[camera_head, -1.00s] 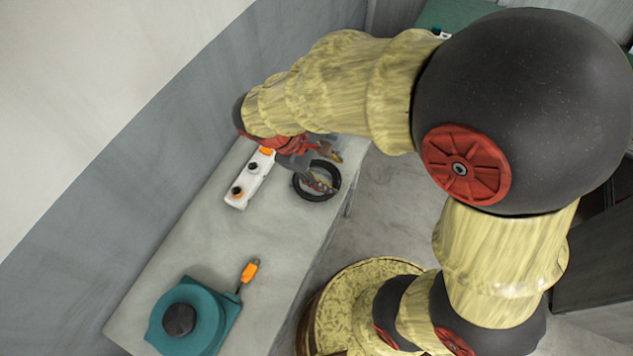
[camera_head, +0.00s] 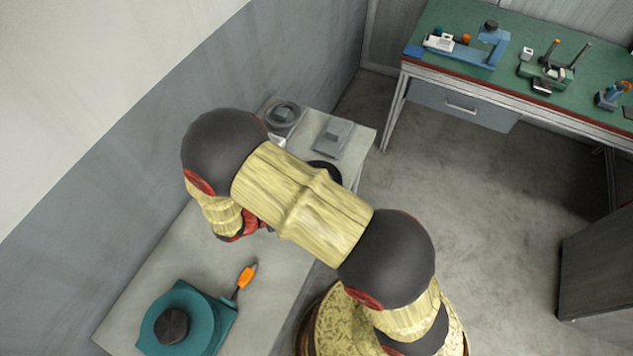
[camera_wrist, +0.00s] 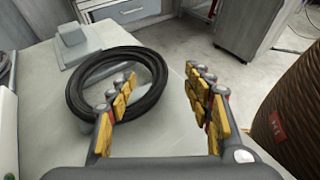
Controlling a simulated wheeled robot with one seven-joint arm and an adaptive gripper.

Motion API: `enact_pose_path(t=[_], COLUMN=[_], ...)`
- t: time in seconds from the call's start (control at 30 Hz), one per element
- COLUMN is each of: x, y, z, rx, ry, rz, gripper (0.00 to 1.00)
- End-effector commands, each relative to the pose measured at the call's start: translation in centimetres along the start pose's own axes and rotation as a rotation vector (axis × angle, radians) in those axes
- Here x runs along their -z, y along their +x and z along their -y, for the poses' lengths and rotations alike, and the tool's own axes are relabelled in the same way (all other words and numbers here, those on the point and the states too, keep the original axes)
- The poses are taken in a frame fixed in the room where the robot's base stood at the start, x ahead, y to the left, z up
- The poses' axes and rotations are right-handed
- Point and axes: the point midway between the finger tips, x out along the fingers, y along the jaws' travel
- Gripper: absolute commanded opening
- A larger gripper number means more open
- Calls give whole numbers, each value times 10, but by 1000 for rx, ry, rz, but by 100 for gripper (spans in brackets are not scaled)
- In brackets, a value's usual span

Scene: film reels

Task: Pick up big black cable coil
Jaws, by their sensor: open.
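The big black cable coil (camera_wrist: 157,68) lies flat on the grey table in the wrist view, ahead of my gripper (camera_wrist: 160,73). My gripper is open and empty. Its left finger overlaps the near right part of the coil in the picture, and its right finger is right of the coil. The right side of the ring shows between the fingertips; I cannot tell whether they touch it. In the head view only a dark part of the coil (camera_head: 325,168) shows past my arm, and my fingers are hidden.
A green workbench (camera_head: 455,20) is behind. A brown ribbed object (camera_wrist: 290,110) is at right in the wrist view.

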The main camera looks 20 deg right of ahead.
Motion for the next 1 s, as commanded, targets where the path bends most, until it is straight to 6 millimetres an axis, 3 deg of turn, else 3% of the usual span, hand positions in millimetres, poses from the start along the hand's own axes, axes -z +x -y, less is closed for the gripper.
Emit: enact_pose_path(t=[0.4, 0.7, 1.0], x=[1, -1, 0], y=[51, 55, 54], z=[-5, -5, -5], rx=[3, 1, 1], ry=[3, 3, 3], rz=[-1, -2, -2], gripper=[51, 51, 34])
